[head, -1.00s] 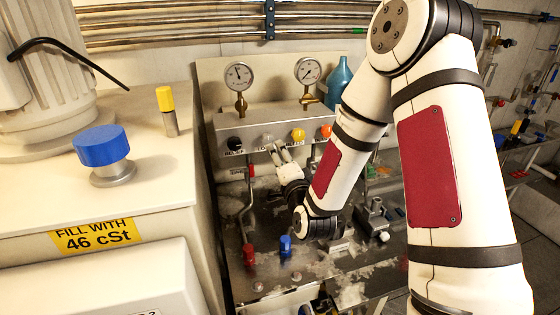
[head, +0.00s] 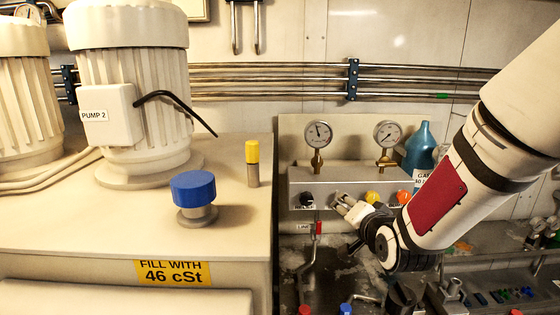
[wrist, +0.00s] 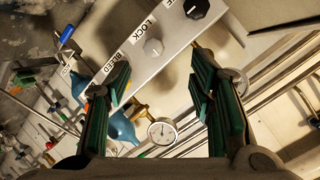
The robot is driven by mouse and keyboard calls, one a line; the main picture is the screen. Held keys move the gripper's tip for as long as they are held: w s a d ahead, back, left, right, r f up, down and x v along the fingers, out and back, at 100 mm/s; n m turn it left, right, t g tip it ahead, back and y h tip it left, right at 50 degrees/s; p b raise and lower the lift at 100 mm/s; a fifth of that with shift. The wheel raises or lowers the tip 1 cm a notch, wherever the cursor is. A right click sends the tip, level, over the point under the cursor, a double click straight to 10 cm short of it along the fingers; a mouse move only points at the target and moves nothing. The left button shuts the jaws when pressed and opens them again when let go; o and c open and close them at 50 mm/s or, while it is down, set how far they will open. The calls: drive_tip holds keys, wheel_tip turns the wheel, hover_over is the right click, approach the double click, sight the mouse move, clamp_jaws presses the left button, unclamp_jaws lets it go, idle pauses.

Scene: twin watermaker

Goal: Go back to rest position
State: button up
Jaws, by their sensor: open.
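My gripper (head: 346,207) is in front of the grey valve panel (head: 340,174), near its knobs, in the head view. In the wrist view my gripper (wrist: 160,95) has its two green-padded fingers spread wide with nothing between them. Beyond the fingers, the panel shows a light knob (wrist: 153,47) by the LOCK label and a black knob (wrist: 196,10). In the head view a black knob (head: 306,199), a yellow knob (head: 371,197) and an orange knob (head: 403,196) show on the panel. My gripper hides part of the panel between the black and yellow knobs.
Two gauges (head: 318,134) stand above the panel, with a teal bottle (head: 420,147) at right. On the left, a cream tank carries a blue cap (head: 194,188), a yellow-topped post (head: 252,162) and a pump (head: 125,85). Pipes (head: 270,80) run along the wall.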

drive_tip(key=s+r+n+g, duration=0.2)
drive_tip(key=s, duration=0.8)
drive_tip(key=s+d+r+n+g, duration=0.1)
drive_tip(key=s+r+n+g, duration=0.2)
drive_tip(key=s, duration=0.7)
drive_tip(key=s+r+n+g, duration=0.3)
drive_tip(key=s, duration=0.8)
drive_tip(key=shift+d+h, duration=0.2)
drive_tip(key=shift+h, duration=0.2)
drive_tip(key=shift+r, duration=0.15)
